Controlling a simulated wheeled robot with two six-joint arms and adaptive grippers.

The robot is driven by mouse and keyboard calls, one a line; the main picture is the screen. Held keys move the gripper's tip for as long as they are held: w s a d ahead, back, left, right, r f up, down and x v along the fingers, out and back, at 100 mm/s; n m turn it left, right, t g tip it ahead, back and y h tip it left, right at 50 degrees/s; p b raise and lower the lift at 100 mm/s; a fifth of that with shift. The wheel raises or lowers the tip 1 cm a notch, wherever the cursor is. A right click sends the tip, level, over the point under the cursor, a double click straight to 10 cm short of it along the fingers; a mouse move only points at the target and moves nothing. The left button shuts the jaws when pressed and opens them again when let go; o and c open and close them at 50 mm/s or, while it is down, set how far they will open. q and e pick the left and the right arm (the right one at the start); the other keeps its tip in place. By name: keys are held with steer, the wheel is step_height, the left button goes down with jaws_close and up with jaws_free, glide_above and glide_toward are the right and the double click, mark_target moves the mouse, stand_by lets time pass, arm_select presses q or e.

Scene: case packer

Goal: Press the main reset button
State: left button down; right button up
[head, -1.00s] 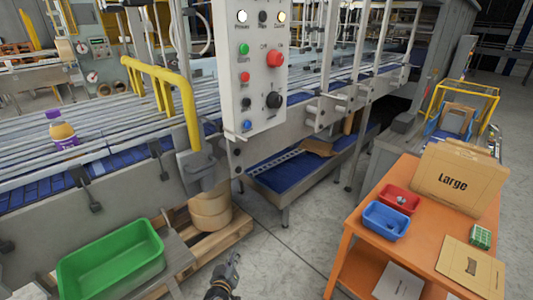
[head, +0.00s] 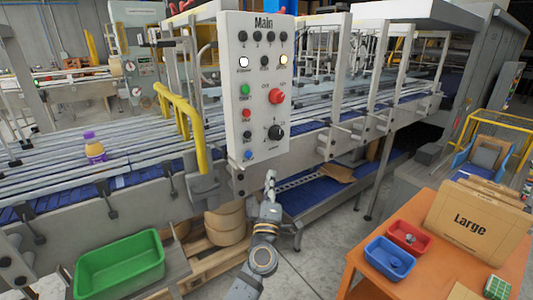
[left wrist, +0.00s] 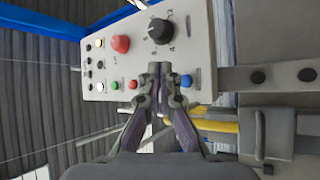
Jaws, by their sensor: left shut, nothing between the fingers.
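A grey control panel headed "Main" (head: 256,60) stands upright at the middle of the head view. A blue button (head: 248,154) is at its lower left, with a label too small to read; it also shows in the left wrist view (left wrist: 186,81). Above it are a black, a red and a green button. A large red knob (head: 277,96) and a black rotary knob (head: 275,132) are on the right. My left gripper (head: 270,177) is shut and empty, below the panel's lower right. In the left wrist view its fingertips (left wrist: 160,68) appear between the small red and blue buttons. Contact with the panel cannot be told.
A yellow guard rail (head: 186,110) stands left of the panel before the roller conveyor. A green bin (head: 120,262) is at the lower left. An orange table (head: 420,285) with a red tray (head: 409,238), a blue tray (head: 389,258) and a "Large" box (head: 476,225) is at the right.

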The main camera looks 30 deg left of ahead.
mark_target(248, 154)
arm_select(q)
steer(key=shift+n, duration=0.4)
steer(key=shift+w+a+r, duration=0.3)
steer(key=shift+w+a, duration=0.2)
steer(key=shift+a, duration=0.8)
steer(key=shift+w+a+r, duration=0.3)
steer(key=shift+w+a, duration=0.25)
steer(key=shift+a, duration=0.8)
steer(key=shift+w+a+r, duration=0.3)
steer(key=shift+w+a, duration=0.2)
steer(key=shift+a, duration=0.8)
arm_select(e)
steer(key=shift+d+r, duration=0.1)
steer(key=shift+r, duration=0.05)
arm_select(q)
steer(key=shift+a, duration=0.1)
arm_select(e)
steer(key=shift+r, duration=0.1)
arm_select(q)
steer(key=shift+w+a+p, duration=0.15)
steer(key=shift+a+p, duration=0.15)
arm_select(e)
steer(key=shift+r, duration=0.15)
